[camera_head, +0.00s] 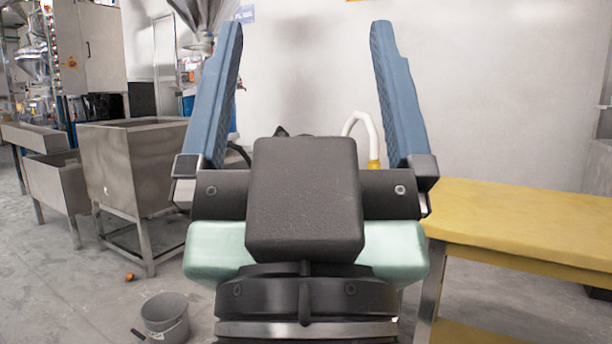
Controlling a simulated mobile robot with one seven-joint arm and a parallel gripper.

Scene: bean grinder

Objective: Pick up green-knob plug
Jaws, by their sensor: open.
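My gripper (306,30) fills the middle of the head view, close to the camera. Its two blue fingers point up and stand wide apart. Only the pale wall shows between the fingertips, and nothing is held. I cannot make out a green-knob plug anywhere in this view. The gripper's dark body hides much of what lies behind it. A curved white hose (361,121) with a yellow lower end shows behind it, partly hidden.
A yellow-topped table (520,215) stands at the right, its visible top bare. Steel bins (131,169) on legs stand at the left. A grey bucket (165,318) and a small orange object (130,277) are on the floor. A steel hopper (205,14) is at the back.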

